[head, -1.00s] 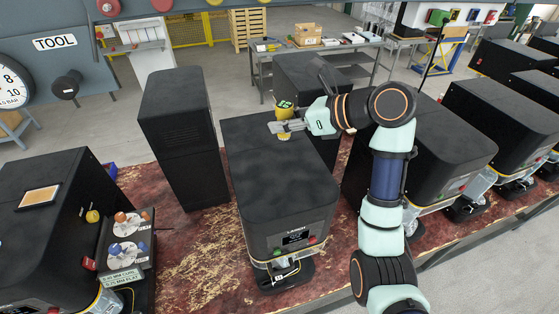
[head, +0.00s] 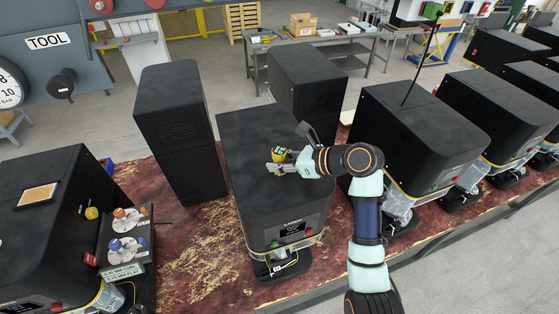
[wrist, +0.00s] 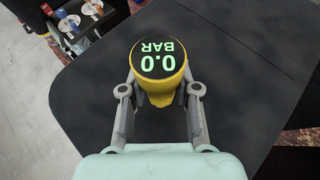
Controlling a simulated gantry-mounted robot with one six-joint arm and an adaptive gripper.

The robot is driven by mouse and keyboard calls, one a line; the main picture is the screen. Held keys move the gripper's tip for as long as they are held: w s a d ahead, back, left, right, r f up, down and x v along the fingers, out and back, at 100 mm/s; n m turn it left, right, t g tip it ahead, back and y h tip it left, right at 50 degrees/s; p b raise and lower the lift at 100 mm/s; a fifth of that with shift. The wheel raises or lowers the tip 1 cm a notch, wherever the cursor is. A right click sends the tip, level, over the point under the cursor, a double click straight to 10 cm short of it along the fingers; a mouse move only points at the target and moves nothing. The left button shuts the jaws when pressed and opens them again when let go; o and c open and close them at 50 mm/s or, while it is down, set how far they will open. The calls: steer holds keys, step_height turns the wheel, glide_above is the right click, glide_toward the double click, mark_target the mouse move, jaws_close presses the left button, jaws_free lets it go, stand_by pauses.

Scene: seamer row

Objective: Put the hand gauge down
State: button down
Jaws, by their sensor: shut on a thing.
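The hand gauge (head: 279,156) is a yellow body with a round dark display on top. In the wrist view the gauge (wrist: 160,62) reads "0.0 BAR" in green, upside down in the picture. My gripper (head: 277,168) is shut on it, with one grey finger on each side of the yellow body; the gripper also shows in the wrist view (wrist: 158,88). The gauge is upright over the flat top of the middle black machine (head: 262,222). Its lower end is hidden, so I cannot tell whether it touches the top.
The black top around the gauge is bare. Tall black cabinets (head: 175,130) stand at the back left, and another black machine (head: 415,125) is close on the right. The red worn bench (head: 180,255) lies below.

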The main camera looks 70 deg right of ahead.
steer(key=c, duration=0.8)
jaws_free()
steer(key=shift+c, duration=0.2)
steer(key=b+v, duration=0.1)
steer(key=v, duration=1.1)
steer(key=shift+b, duration=0.3)
steer(key=shift+a, duration=0.1)
